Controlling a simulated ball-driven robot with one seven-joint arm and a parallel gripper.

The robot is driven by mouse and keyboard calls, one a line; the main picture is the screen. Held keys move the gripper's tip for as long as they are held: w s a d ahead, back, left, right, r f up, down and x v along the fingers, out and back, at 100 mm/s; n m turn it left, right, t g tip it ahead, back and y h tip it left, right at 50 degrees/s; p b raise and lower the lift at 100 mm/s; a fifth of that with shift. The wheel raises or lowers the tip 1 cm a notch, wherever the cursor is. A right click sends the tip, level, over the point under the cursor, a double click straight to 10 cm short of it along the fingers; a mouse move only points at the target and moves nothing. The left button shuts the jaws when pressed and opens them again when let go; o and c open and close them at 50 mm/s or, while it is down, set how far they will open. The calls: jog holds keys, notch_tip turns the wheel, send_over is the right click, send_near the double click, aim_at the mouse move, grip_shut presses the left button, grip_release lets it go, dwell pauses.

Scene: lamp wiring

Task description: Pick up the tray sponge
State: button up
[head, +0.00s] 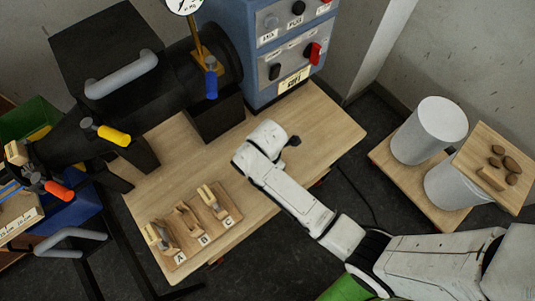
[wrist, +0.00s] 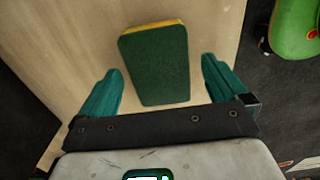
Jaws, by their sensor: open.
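The sponge (wrist: 155,65) has a dark green face and a yellow edge. In the wrist view it lies on a pale wooden surface (wrist: 60,50), slightly tilted in the picture, ahead of and between my fingers. My gripper (wrist: 160,68) is open, with one teal finger on each side of the sponge and a gap on both sides. Nothing is held. In the head view my white arm reaches over the wooden table (head: 325,125). My fingers and the sponge cannot be made out there, apparently hidden by the arm.
A board (head: 232,210) with clamps marked A, B and C sits at the table's front left. A blue control cabinet (head: 240,50) and black machine (head: 100,50) stand behind. White cylinders (head: 412,140) stand at right. The table's right edge is near the sponge.

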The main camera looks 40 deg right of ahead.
jog(key=c, duration=1.1)
jog(key=shift+r, duration=0.55)
notch_tip(320, 180, up, 2)
jog(key=shift+s+r+p, duration=0.1)
jog(key=shift+r+p, duration=0.15)
jog(key=shift+p, duration=0.05)
jog(key=s+r, duration=0.9)
jog(key=s, duration=0.5)
jog(key=shift+r+p, duration=0.2)
jog(key=shift+p, duration=0.15)
jog(key=shift+w, duration=0.1)
